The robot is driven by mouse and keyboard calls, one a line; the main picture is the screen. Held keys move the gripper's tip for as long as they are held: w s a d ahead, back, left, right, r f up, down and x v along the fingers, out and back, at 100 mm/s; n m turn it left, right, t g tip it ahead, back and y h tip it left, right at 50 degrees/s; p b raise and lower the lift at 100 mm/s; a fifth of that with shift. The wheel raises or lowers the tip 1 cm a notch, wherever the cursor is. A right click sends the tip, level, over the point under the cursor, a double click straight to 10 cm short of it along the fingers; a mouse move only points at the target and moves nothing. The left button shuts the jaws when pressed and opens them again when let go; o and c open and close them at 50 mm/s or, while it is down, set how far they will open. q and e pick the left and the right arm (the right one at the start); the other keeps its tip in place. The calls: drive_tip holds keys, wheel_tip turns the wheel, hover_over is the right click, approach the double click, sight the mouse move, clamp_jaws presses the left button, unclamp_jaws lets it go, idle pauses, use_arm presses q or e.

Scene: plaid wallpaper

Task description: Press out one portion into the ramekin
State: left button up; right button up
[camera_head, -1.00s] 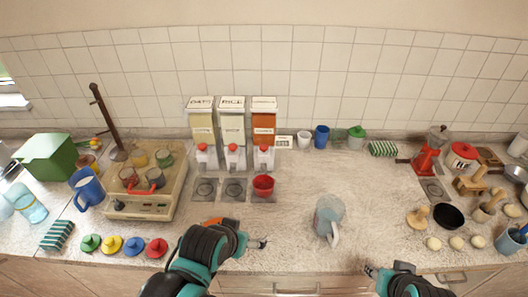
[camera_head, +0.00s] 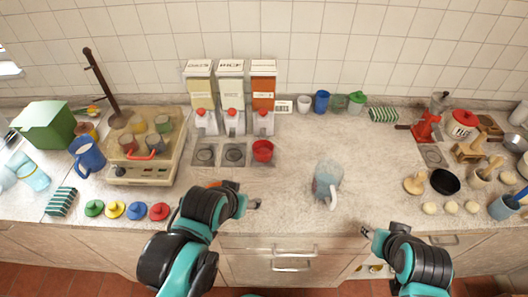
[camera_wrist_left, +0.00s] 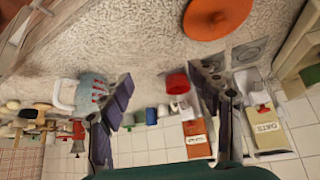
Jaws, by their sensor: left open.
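A red ramekin (camera_head: 263,151) stands on a dark square pad under the right-hand dispenser (camera_head: 263,95), which has an orange-red body, a white spout and a red knob. The ramekin also shows in the left wrist view (camera_wrist_left: 177,82), with this dispenser (camera_wrist_left: 194,135) beyond it. Two pale dispensers, OATS (camera_head: 200,90) and RICE (camera_head: 231,90), stand to its left. My left gripper (camera_head: 255,204) is open and empty over the front of the counter, nearer me than the ramekin. My right gripper (camera_head: 368,233) is at the front edge, small in view; its jaws are unclear.
A pale blue jug (camera_head: 327,180) stands to the right of my left gripper. A beige appliance (camera_head: 145,165) with cups on it is at the left, with colored lids (camera_head: 115,209) in front. A black pan (camera_head: 445,181) is at the right. The counter between ramekin and jug is clear.

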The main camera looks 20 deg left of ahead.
use_arm(q)
clamp_jaws()
idle(1.1)
